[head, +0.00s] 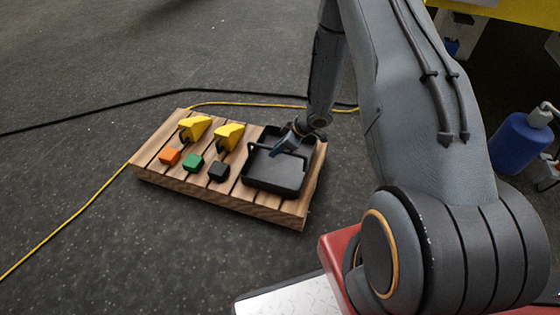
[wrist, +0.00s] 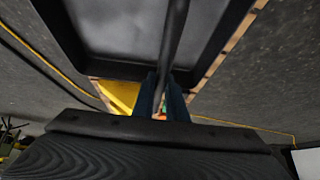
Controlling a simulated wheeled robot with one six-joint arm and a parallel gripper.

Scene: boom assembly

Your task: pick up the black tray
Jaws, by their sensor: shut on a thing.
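The black tray (head: 275,178) sits at the right end of a slatted wooden board, with a raised bar handle across it. My gripper (head: 284,145) is at the tray's handle, its blue fingers shut on the bar. In the wrist view the gripper fingers (wrist: 161,98) close around the dark handle bar (wrist: 173,40), and the tray (wrist: 72,40) fills the upper part. In the head view the tray appears to be on the board or very close to it; I cannot tell whether there is a gap.
Cables (head: 75,215) run across the floor. A blue bottle (head: 518,143) stands at right.

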